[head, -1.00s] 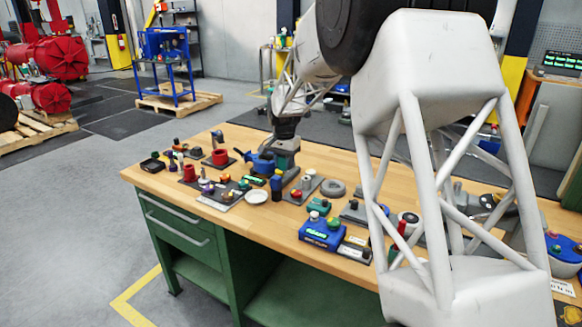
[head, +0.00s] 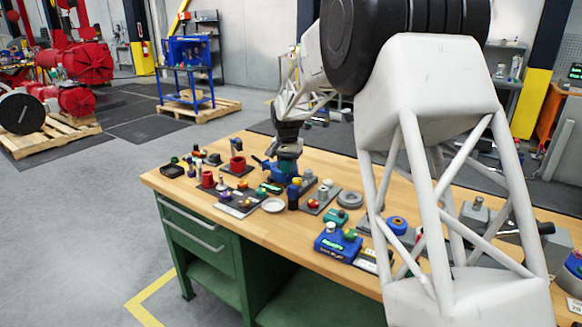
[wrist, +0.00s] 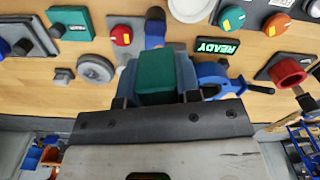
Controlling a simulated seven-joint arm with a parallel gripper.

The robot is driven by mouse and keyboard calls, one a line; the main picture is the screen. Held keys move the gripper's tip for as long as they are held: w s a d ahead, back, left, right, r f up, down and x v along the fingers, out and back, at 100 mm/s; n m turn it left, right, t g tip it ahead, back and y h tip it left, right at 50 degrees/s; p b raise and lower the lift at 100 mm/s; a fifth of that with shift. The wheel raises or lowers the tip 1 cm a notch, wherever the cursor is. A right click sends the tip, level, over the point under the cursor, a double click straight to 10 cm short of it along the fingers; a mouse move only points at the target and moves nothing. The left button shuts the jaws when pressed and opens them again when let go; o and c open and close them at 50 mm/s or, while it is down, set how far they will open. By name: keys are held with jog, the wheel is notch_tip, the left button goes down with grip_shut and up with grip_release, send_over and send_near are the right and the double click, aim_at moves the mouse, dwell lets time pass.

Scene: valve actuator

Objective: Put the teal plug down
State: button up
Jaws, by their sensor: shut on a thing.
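The teal plug (wrist: 156,74) is a block-shaped teal piece held between the fingers of my gripper (wrist: 156,88) in the wrist view. My gripper is shut on it, one dark finger on each side. In the head view my gripper (head: 287,146) is over the back part of the bench, above and beside a blue valve (head: 280,173). The plug is hard to make out there. In the wrist view the blue valve (wrist: 221,80) with its handle is just right of the fingers. Whether the plug touches anything below is hidden.
A blue upright cylinder (wrist: 154,28), a red button box (wrist: 122,36) and a READY display (wrist: 216,47) stand close beyond the plug. A red cup (wrist: 290,70) is at right, a grey ring (wrist: 95,68) at left. Bare wood (head: 310,231) shows along the bench front.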

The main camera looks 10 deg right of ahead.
jog(key=w+a+f+m, duration=0.1)
jog(key=a+f+m, duration=0.1)
jog(key=m, duration=0.8)
jog(key=w+a+f+m, duration=0.1)
jog(key=a+f+m, duration=0.1)
jog(key=m, duration=0.8)
jog(key=shift+w+a+m, duration=0.35)
jog(key=shift+m, duration=0.05)
jog(key=shift+f, duration=0.1)
jog(key=shift+f, duration=0.2)
jog(key=shift+f, duration=4.7)
jog(key=o, duration=1.1)
